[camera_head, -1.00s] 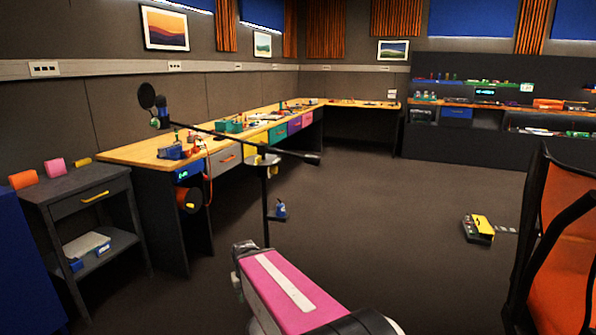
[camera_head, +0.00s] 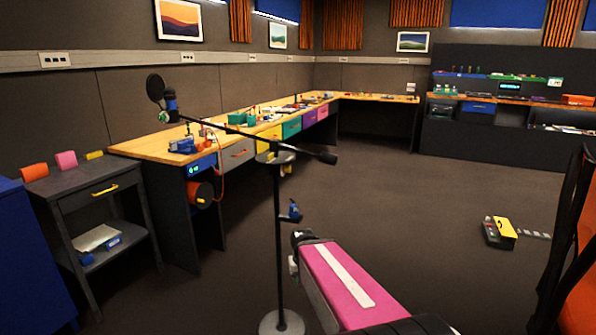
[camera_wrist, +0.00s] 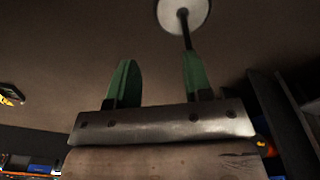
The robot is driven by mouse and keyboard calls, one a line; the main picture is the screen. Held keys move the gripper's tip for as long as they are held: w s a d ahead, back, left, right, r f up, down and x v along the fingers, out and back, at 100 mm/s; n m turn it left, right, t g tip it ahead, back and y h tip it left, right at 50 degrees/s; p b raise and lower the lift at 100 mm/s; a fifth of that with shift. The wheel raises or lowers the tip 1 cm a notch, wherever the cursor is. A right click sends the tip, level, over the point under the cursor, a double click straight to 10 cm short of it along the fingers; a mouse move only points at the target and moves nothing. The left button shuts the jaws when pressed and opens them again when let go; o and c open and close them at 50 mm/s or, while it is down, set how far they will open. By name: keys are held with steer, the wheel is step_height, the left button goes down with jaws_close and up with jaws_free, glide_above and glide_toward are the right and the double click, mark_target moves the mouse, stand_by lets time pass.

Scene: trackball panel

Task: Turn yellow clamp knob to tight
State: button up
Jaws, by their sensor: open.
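A dark microphone stand (camera_head: 278,235) rises from the floor in the head view, with a round base (camera_head: 281,322) and a long tilted boom (camera_head: 245,134). A small yellow part (camera_head: 287,169), which looks like the clamp knob, sits just below a grey disc (camera_head: 276,158) on the pole. Its turn position is too small to tell. My gripper (camera_wrist: 158,62) shows two green fingers, apart and empty, in the wrist view. The stand's pale base (camera_wrist: 183,12) and part of its pole show beyond the fingertips. The knob is not visible there.
A blue part (camera_head: 291,212) sticks out from the pole. A long workbench (camera_head: 135,148) runs behind the stand, with a dark side table (camera_head: 80,186) at left. An orange chair (camera_head: 582,255) stands at right. A yellow-and-black box (camera_head: 499,232) lies on the floor; open floor lies between.

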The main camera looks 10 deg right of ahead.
mark_target(290, 169)
steer(key=w+d+r+t+h, duration=0.1)
steer(key=w+d+r+t, duration=0.6)
steer(key=w, duration=0.4)
steer(key=w+d+r+t+h, duration=0.1)
steer(key=w+d+r+t, duration=0.4)
steer(key=w+r+t, duration=0.45)
steer(key=w+r+n+t+y, duration=0.3)
steer(key=r+n+y, duration=0.3)
steer(key=r+y, duration=0.35)
steer(key=s+a+r+n+g+y, duration=0.35)
steer(key=s+n+g+y, duration=0.45)
steer(key=n+g+y, duration=0.5)
steer(key=shift+t, duration=0.25)
steer(key=x, duration=0.6)
steer(key=r+x, duration=0.1)
steer(key=x, duration=0.3)
steer(key=shift+w+d+r, duration=0.1)
steer(key=shift+w+d, duration=0.15)
steer(key=shift+d, duration=0.05)
